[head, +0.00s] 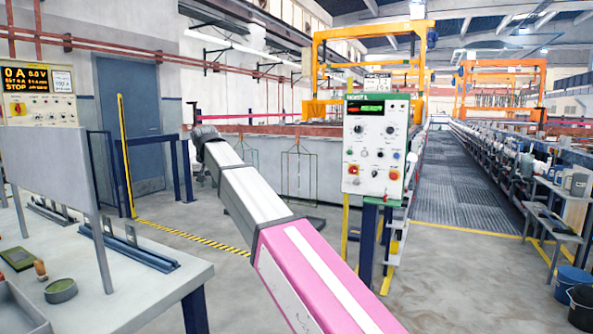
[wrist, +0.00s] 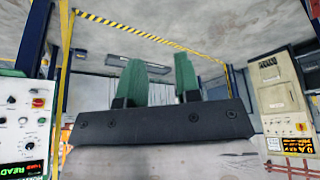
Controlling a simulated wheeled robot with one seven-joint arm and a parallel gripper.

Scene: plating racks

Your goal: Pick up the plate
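No single thing is clearly the plate. A small flat dark green piece (head: 18,258) lies on the white table (head: 130,292) at the lower left and may be it. A large grey upright panel (head: 58,180) stands on that table. My arm reaches away from the camera, and its dark end (head: 205,138) is beyond the table, with the fingers not distinct there. In the wrist view my gripper (wrist: 174,70) shows two green fingers apart, with a gap and nothing between them. No plate is near the fingers in that view.
A green-edged control box (head: 376,145) stands on a post right of my arm. A round green dish (head: 60,290) and blue-grey rails (head: 130,247) are on the table. Wire racks (head: 298,175) hang before the grey tank wall.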

